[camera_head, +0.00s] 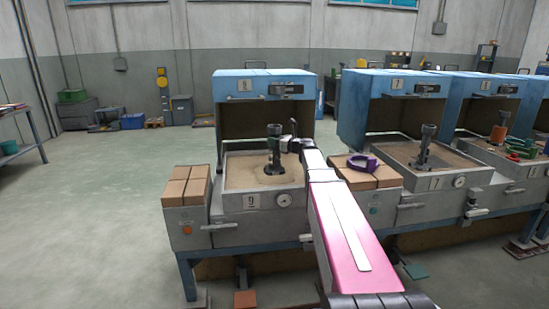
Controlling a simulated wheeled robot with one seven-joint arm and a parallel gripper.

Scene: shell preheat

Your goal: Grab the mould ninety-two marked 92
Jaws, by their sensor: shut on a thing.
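A dark grey upright mould (273,158) with a flared top and a wider foot stands in the sand bed (240,175) of the station marked 9. No 92 is legible on it at this size. My gripper (283,145) reaches in from the right and is shut on the mould's upper part. The fingers are small and dark, and their exact contact is hard to see. The mould looks upright, with its foot at the sand. A similar grey mould (424,150) stands in the station marked 7 to the right.
A raised blue hood (262,84) stands behind the bed. Bricks (186,187) lie left of it; more bricks (371,180) with a purple clamp-like thing (362,163) lie right. Further stations line the right. Open floor (110,200) lies left.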

